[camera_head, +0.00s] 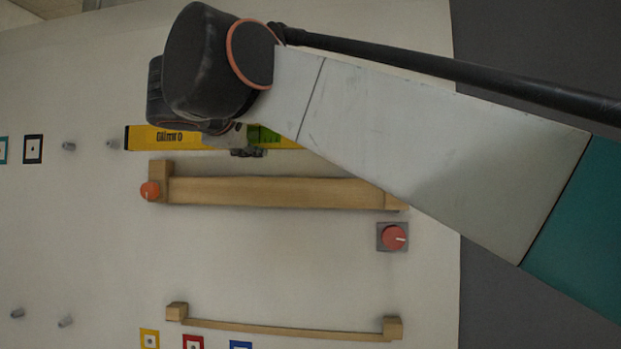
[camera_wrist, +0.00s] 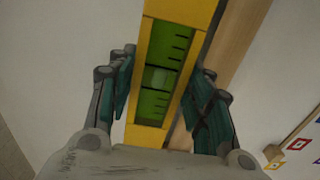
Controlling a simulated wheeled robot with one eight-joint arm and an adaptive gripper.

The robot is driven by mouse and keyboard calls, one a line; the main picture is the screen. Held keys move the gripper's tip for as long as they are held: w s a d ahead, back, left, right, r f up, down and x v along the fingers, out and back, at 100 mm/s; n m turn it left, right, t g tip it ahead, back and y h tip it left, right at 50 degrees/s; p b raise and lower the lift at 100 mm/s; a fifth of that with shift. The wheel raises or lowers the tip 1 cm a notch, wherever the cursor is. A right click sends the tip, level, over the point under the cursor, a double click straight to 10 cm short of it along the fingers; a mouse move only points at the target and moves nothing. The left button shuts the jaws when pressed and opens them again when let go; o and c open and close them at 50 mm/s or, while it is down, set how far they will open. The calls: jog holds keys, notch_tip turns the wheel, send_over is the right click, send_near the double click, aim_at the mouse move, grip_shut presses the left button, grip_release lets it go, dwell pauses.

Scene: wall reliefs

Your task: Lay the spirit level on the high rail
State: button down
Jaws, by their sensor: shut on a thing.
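The yellow spirit level (camera_head: 165,138) lies roughly horizontal in the head view, just above the high wooden rail (camera_head: 275,191), with a strip of wall showing between them. My arm hides part of its right half. My gripper (camera_head: 247,151) is shut on the level near its green vial (camera_head: 262,135). In the wrist view the level's green vial (camera_wrist: 160,75) sits between the two fingers of my gripper (camera_wrist: 165,85). The high rail (camera_wrist: 228,65) runs beside and beyond the level there, apart from it as far as I can see.
An orange knob (camera_head: 150,191) sits at the high rail's left end. A red knob (camera_head: 394,237) on a grey plate is below its right end. A thinner low rail (camera_head: 285,330) is further down. Several grey pegs (camera_head: 68,146) and coloured squares (camera_head: 33,149) are on the wall.

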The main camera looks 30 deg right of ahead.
jog(key=shift+s+d, duration=0.1)
jog(key=shift+d+p, duration=0.3)
jog(key=shift+d, duration=0.15)
jog(key=shift+x, duration=1.1)
jog(key=p+x, duration=0.2)
jog(key=x, duration=0.5)
jog(key=shift+p, duration=0.4)
jog(key=shift+w, duration=0.25)
jog(key=shift+f, duration=0.6)
dwell(0.6)
jog(key=c, duration=0.7)
grip_release()
jog(key=shift+s, duration=0.1)
